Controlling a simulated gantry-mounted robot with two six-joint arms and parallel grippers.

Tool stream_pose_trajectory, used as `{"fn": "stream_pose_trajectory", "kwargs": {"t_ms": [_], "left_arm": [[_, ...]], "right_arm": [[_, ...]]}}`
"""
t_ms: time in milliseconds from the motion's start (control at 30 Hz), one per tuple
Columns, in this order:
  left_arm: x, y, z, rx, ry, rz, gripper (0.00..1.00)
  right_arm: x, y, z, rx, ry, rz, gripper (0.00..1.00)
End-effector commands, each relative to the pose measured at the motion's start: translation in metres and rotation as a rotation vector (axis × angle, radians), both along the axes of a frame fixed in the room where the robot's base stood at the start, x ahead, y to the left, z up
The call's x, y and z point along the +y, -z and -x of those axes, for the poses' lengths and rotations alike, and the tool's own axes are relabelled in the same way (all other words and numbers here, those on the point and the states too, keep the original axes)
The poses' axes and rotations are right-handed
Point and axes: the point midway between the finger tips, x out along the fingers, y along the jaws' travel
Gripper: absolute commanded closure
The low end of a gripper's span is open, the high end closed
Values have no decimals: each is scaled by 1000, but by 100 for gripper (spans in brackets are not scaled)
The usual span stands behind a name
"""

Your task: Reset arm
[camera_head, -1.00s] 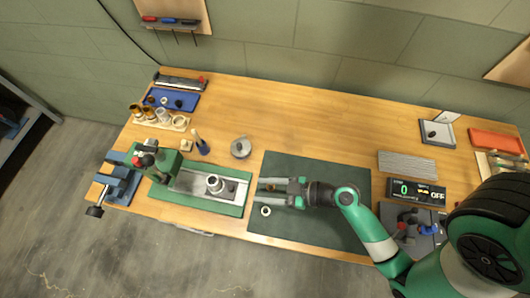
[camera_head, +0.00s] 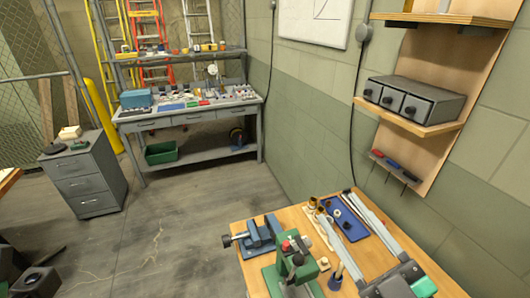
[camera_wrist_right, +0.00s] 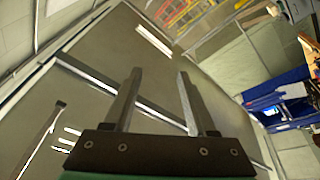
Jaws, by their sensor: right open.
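My right gripper (camera_head: 328,203) comes in at the lower right of the head view, with its two long grey fingers spread apart above the wooden workbench (camera_head: 262,212). In the right wrist view its fingers (camera_wrist_right: 158,72) are open with nothing between them. My left gripper is in neither view.
The bench carries a blue vise (camera_head: 258,236), a green press (camera_head: 293,262) and a blue tray (camera_head: 352,232). A drawer unit (camera_head: 415,104) sits on a wall shelf above. A grey workbench (camera_head: 190,112) and a cabinet (camera_head: 85,180) stand beyond open floor.

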Motion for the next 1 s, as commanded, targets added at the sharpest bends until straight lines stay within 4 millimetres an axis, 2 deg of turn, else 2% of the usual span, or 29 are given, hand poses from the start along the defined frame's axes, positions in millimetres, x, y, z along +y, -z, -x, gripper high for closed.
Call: {"fn": "stream_pose_trajectory", "kwargs": {"t_ms": [33, 100, 233, 300, 333, 400, 433, 467, 500, 667, 800, 900, 1000], "left_arm": [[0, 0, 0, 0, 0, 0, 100], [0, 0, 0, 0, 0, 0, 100], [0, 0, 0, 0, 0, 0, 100], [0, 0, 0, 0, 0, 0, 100], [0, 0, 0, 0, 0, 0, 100], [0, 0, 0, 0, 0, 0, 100], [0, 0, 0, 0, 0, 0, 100], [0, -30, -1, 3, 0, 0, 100], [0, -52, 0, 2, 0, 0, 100], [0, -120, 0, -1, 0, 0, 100], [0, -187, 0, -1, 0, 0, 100], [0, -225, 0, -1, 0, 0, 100], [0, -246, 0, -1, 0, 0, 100]], "right_arm": [[7, -43, 6, -82, 3, -24, 43], [10, -95, 18, -177, 14, -80, 43], [1, -179, 52, -334, 34, -234, 43], [-17, -214, 74, -408, 50, -363, 43], [-28, -220, 80, -420, 58, -433, 43], [-45, -219, 82, -398, 39, -593, 43], [-45, -219, 82, -376, -10, -664, 43], [-45, -251, 82, -376, -13, -661, 43], [-45, -272, 81, -376, -10, -656, 43], [-45, -338, 80, -374, -9, -654, 43], [-45, -404, 80, -372, -8, -653, 43], [-45, -442, 80, -371, -8, -653, 43], [-45, -463, 80, -371, -8, -653, 43]]}}
